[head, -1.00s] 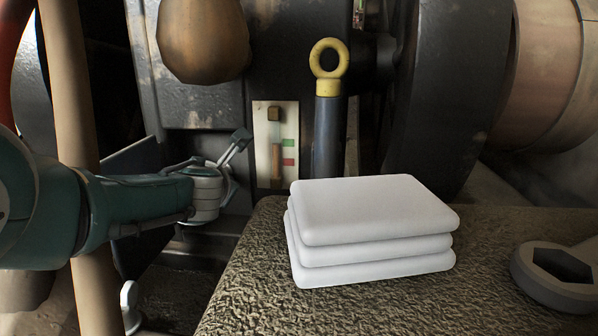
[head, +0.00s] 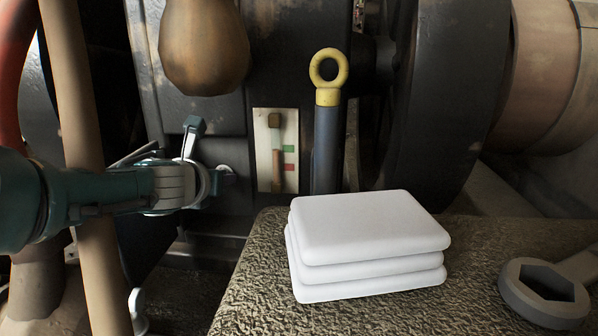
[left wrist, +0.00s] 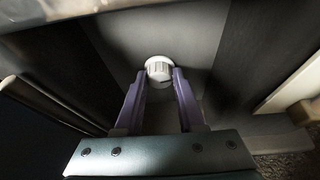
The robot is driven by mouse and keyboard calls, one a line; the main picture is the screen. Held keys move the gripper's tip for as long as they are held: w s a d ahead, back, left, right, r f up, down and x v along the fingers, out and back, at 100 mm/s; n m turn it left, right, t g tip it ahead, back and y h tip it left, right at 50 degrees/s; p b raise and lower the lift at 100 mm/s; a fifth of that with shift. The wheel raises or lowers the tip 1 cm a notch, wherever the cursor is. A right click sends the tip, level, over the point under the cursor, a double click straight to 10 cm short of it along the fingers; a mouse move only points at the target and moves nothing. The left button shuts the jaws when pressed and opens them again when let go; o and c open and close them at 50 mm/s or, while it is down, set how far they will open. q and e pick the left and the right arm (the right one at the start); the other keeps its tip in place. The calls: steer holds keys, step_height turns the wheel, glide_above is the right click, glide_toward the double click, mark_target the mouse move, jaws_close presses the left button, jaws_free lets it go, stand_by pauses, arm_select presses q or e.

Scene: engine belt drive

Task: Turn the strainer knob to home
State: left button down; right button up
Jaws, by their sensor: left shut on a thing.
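The strainer knob (left wrist: 159,68) is a small white ribbed knob on a dark panel in the left wrist view. My left gripper (left wrist: 160,76) has its two purple fingers on either side of the knob and is shut on it. In the head view my left gripper (head: 212,178) reaches in from the left to the dark engine panel, left of the gauge plate. There the knob is mostly hidden by the gripper; a pale piece shows at its tip. I cannot read a home mark. My right gripper is not in view.
White stacked pads (head: 365,230) and a wrench (head: 515,292) lie on the rough ledge. A tan pipe (head: 75,90) crosses near my arm.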

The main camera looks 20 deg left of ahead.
arm_select(q)
steer(key=shift+n, duration=0.3)
steer(key=c, duration=0.5)
jaws_free()
steer(key=p+v, duration=1)
steer(key=p, duration=0.1)
steer(key=shift+a, duration=0.15)
steer(key=shift+f, duration=0.1)
